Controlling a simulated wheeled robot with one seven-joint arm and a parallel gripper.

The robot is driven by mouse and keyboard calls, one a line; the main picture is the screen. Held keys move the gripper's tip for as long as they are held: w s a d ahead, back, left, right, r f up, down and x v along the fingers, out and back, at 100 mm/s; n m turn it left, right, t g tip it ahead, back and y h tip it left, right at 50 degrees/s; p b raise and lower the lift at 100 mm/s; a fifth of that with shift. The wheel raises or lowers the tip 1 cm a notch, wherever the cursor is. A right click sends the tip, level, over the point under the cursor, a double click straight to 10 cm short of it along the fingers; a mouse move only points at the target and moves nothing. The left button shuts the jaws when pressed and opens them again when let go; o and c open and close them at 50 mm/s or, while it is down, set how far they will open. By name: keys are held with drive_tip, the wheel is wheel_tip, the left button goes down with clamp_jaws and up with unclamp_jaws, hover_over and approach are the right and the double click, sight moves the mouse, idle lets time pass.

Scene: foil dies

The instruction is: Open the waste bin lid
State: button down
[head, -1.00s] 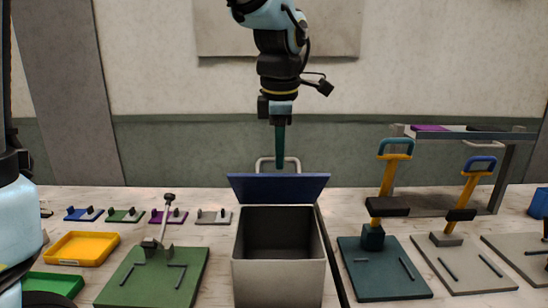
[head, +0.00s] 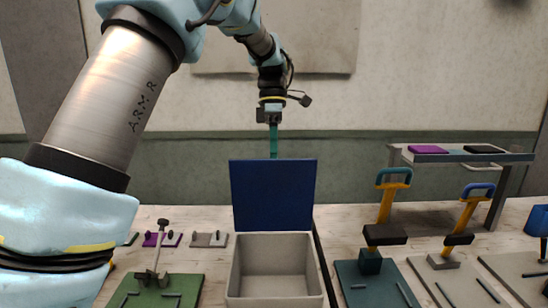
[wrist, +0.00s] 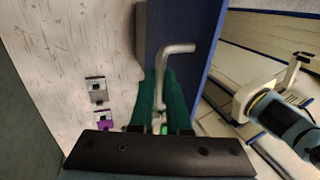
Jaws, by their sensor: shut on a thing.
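The waste bin (head: 276,300) is a light grey open-topped box at the bottom centre of the head view. Its dark blue lid (head: 272,195) stands about upright at the bin's back edge, so the inside shows empty. My gripper (head: 273,150) has green fingers and is behind the lid's top edge, which hides the fingertips in the head view. In the wrist view, my gripper (wrist: 165,92) is shut on the grey bent bar handle (wrist: 178,49) beside the blue lid (wrist: 200,70).
Left of the bin is a green die (head: 150,290) with a lever. On the right are a teal die (head: 372,285) and a grey die (head: 455,280) with yellow handles. A raised shelf (head: 463,157) stands behind them. Small blocks sit at the back left.

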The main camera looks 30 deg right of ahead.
drive_tip(key=shift+w+f, duration=0.25)
drive_tip(key=shift+f, duration=0.05)
drive_tip(key=c, duration=0.9)
unclamp_jaws()
drive_tip(key=shift+r, duration=0.2)
drive_tip(key=b+v, duration=0.1)
drive_tip(key=v, duration=0.9)
drive_tip(key=shift+w+d+r, duration=0.15)
drive_tip(key=shift+w+r, duration=0.1)
drive_tip(key=shift+w, duration=0.05)
